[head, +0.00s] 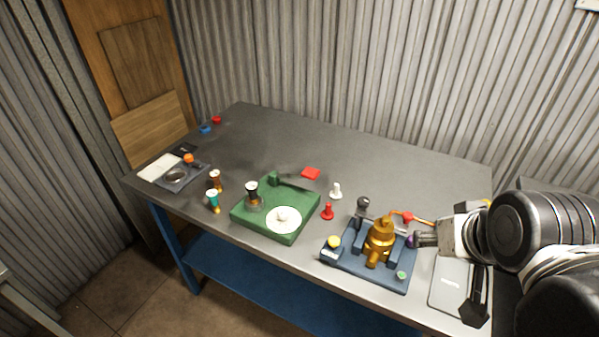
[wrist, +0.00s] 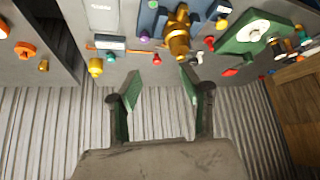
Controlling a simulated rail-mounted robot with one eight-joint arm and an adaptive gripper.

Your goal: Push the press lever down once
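I cannot tell for sure which part is the press lever. In the head view a thin dark bar (head: 293,183) runs from a small block at the back of the green base (head: 302,219), which also bears a white disc (head: 283,218). The green base shows in the wrist view (wrist: 232,46) at the upper right. A brass valve body (head: 380,238) stands on a blue base (head: 347,266), with a dark ball knob (head: 363,203) behind it. My gripper (wrist: 160,86) is open and empty, its fingers apart. In the head view it is right of the blue base.
Red (head: 327,212) and white (head: 336,191) pegs stand between the bases. Small bottles (head: 212,201) and a dark tray (head: 181,177) are at the left. Corrugated walls rise behind. The back of the table is largely clear.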

